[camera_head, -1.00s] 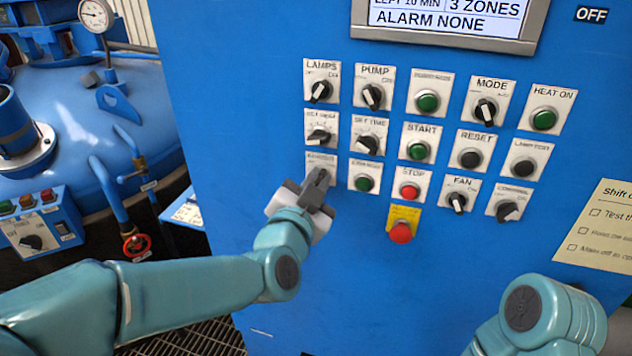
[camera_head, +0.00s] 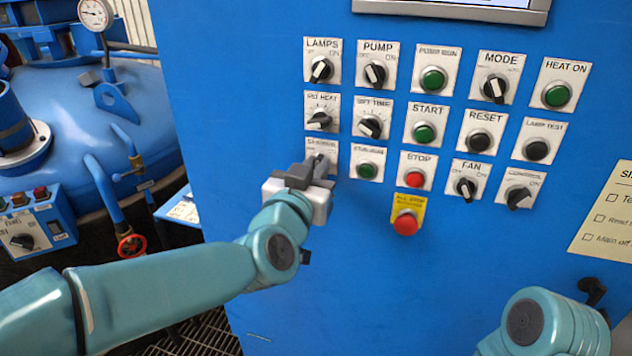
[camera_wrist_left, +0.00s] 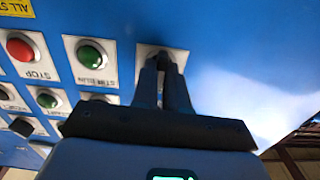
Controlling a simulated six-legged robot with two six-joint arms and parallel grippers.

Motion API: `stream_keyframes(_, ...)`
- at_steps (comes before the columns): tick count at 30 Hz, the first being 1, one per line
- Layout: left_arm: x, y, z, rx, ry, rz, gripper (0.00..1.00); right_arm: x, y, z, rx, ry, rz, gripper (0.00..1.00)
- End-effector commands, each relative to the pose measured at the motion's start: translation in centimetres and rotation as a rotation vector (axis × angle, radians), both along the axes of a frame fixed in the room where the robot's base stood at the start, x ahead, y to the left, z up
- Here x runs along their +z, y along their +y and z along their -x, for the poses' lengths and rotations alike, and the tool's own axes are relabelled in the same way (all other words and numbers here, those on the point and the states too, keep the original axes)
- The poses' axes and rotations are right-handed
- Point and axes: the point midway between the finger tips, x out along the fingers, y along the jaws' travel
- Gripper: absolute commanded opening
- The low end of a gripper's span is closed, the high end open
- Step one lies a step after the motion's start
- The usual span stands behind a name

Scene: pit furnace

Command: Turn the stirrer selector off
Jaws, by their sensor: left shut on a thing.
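The stirrer selector's white plate (camera_head: 318,146) is at the left end of the third row on the blue panel, its label small and blurred. My left gripper (camera_head: 319,166) is at this plate, with its grey fingers closed on the selector knob. In the left wrist view, the fingers (camera_wrist_left: 166,75) are close together against the white plate (camera_wrist_left: 177,54). The knob itself is hidden by the fingers, so its pointing direction cannot be told.
The green stirrer run button (camera_head: 366,170) is just right of the selector. The set heat knob (camera_head: 319,121) is just above it. The red all stop button (camera_head: 405,223) sits lower right. Blue pipes with a red valve wheel (camera_head: 132,245) stand left of the panel.

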Motion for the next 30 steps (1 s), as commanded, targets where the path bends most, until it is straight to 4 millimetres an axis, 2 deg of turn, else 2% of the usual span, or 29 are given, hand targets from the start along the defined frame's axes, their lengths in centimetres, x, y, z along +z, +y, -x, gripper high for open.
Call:
stream_keyframes(1,-0.3,0.0,0.0,0.000,0.010,0.043,0.00,-0.9,0.0,0.0,0.000,0.000,0.000,0.69)
stream_keyframes(3,-0.2,0.0,0.0,0.000,0.032,0.106,0.00,-1.4,0.0,0.0,0.000,0.000,0.000,0.69)
stream_keyframes(15,-0.1,0.2,0.0,0.000,0.130,0.404,0.00,-3.4,0.0,0.0,0.000,0.000,0.000,0.69)
stream_keyframes(30,0.1,0.3,-0.1,0.000,0.176,0.545,0.00,-4.1,0.0,0.0,0.000,0.000,0.000,0.69)
